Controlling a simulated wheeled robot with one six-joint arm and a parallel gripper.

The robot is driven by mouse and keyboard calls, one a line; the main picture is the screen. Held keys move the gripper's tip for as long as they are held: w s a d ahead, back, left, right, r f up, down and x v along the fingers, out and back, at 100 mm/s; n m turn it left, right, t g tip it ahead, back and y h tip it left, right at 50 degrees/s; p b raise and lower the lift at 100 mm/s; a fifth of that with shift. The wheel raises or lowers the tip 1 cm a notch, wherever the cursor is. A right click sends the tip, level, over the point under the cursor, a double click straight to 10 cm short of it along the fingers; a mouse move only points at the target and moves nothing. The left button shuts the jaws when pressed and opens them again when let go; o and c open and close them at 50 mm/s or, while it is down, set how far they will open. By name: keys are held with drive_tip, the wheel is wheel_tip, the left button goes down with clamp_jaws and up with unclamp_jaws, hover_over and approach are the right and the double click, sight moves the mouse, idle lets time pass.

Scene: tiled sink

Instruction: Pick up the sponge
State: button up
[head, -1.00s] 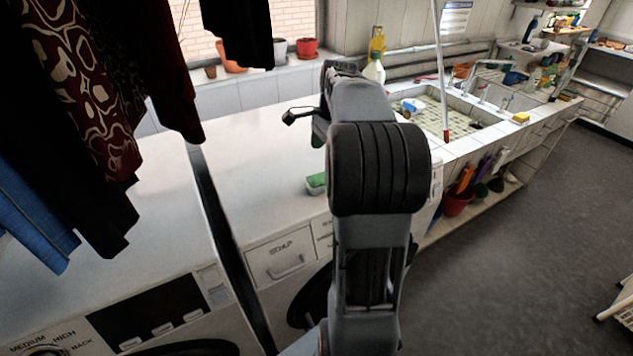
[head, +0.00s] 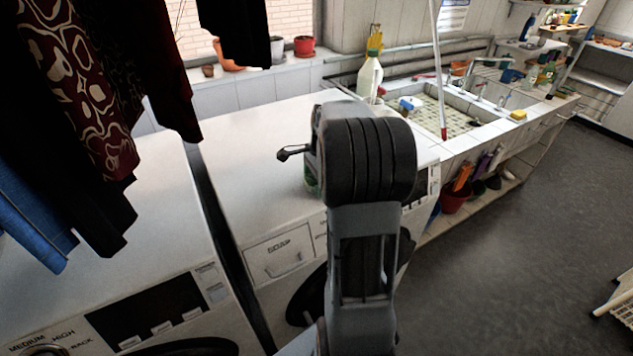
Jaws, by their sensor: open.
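A green sponge (head: 311,181) lies on the white washing machine top (head: 262,158), mostly hidden behind my arm. A yellow sponge (head: 518,115) lies on the tiled rim of the sink at the right, well away from my arm. My gripper (head: 288,153) is open, above the machine top and near the green sponge. Only one dark finger shows, pointing left; the rest is hidden by my wrist. Whether the gripper touches the green sponge cannot be seen.
Hanging clothes (head: 80,95) fill the upper left. A spray bottle (head: 370,75) stands near the tiled sink (head: 455,150), where a red-tipped pole (head: 441,80) leans. The machine top left of my gripper is clear.

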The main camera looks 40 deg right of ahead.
drive_tip(key=c, duration=1)
drive_tip(key=shift+r, duration=0.5)
wheel_tip(320, 180, up, 2)
drive_tip(key=shift+r, duration=0.2)
drive_tip(key=s+a+r+b, duration=0.2)
drive_tip(key=s+a+r, duration=0.3)
drive_tip(key=s+r, duration=0.4)
drive_tip(key=shift+s+a+r, duration=0.15)
drive_tip(key=shift+s+r, duration=0.15)
drive_tip(key=shift+s, duration=1.7)
